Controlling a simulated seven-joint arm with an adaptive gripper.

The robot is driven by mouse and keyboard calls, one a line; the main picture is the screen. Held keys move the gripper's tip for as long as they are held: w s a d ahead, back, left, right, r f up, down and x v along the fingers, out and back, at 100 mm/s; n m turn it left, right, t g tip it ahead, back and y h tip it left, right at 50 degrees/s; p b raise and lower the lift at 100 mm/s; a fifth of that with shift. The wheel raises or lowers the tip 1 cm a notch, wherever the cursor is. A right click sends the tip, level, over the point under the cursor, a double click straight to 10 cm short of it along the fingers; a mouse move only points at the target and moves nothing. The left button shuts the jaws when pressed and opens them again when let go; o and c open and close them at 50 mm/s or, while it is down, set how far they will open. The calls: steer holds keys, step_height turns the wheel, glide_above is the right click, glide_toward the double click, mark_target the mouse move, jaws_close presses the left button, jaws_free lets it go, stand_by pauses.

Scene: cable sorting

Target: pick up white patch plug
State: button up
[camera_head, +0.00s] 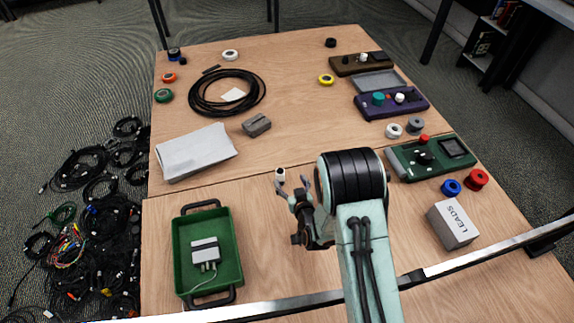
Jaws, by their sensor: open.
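A small white upright piece with a dark top, which looks like the white patch plug (280,175), stands on the wooden table just beyond my gripper. My gripper (292,185) is open, with its fingers pointing toward the far side of the table. The white piece appears close to the left fingertip; I cannot tell whether they touch. Nothing shows between the fingers. Other white plug-like pieces sit on the purple box (375,108) and the brown box (345,65) at the right.
A green tray (236,262) holding a grey adapter stands at the left front. A grey folded cloth (195,152), a black cable coil (207,108) and a grey block (256,125) lie beyond. A green box (405,168) and a LEADS box (452,224) are at right.

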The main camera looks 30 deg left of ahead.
mark_target(282, 175)
steer(key=shift+s+a+f+x, duration=0.1)
steer(key=shift+s+a+x, duration=0.05)
steer(key=shift+x, duration=1)
steer(key=shift+s+a+f+x, duration=0.1)
steer(key=shift+s+x, duration=0.1)
steer(key=shift+x, duration=0.95)
steer(key=shift+s+a+x, duration=0.15)
steer(key=shift+x, duration=1)
jaws_close()
